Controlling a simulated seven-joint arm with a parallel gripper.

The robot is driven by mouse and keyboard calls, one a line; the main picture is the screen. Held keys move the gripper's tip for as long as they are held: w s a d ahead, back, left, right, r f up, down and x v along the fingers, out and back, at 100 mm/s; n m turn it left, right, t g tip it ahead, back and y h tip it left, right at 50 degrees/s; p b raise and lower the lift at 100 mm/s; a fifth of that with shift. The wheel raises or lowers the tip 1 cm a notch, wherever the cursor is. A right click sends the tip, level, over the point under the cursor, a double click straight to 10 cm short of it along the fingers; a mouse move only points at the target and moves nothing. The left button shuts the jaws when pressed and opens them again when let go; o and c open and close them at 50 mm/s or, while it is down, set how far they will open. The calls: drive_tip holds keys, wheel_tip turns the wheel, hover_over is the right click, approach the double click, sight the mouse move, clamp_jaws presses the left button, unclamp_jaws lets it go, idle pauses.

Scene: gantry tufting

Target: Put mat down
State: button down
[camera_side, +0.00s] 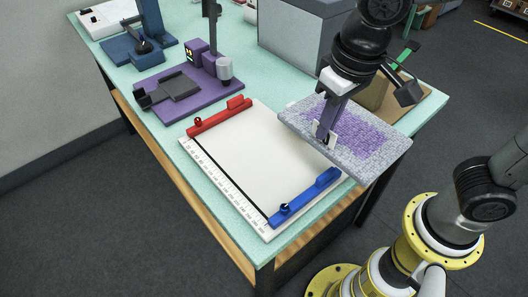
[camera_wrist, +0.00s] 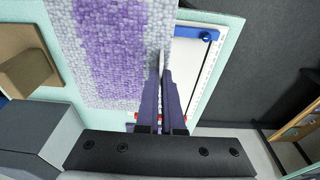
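The mat (camera_side: 365,138) is a thick grey tufted slab with a purple patch in its middle. My gripper (camera_side: 328,138) points down and is shut on the mat's near-left edge. The mat is held roughly level above the right part of the white board (camera_side: 245,155), covering that board's right corner. In the wrist view the mat (camera_wrist: 110,50) fills the upper left, and its edge runs in at the fingers of my gripper (camera_wrist: 164,75). The face of the mat underneath is hidden.
The white board has a ruled edge, a red clamp bar (camera_side: 220,117) and a blue clamp bar (camera_side: 305,197). A purple machine (camera_side: 185,85) stands behind left, a grey box (camera_side: 300,35) at the back. A brown block (camera_side: 376,93) is behind the mat. The board's middle is clear.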

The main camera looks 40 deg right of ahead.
drive_tip(key=w+a+f, duration=0.2)
drive_tip(key=w+f, duration=0.1)
drive_tip(key=w+a+f, duration=0.2)
drive_tip(key=w+f, duration=0.1)
drive_tip(key=w, duration=0.1)
drive_tip(key=w+a+f, duration=0.3)
drive_tip(key=w, duration=0.1)
drive_tip(key=shift+f, duration=0.1)
drive_tip(key=shift+w+a+f, duration=0.1)
drive_tip(key=shift+w+f, duration=0.1)
drive_tip(key=shift+f, duration=1.6)
drive_tip(key=shift+f, duration=0.15)
drive_tip(key=c, duration=1.1)
unclamp_jaws()
drive_tip(key=shift+o, duration=0.2)
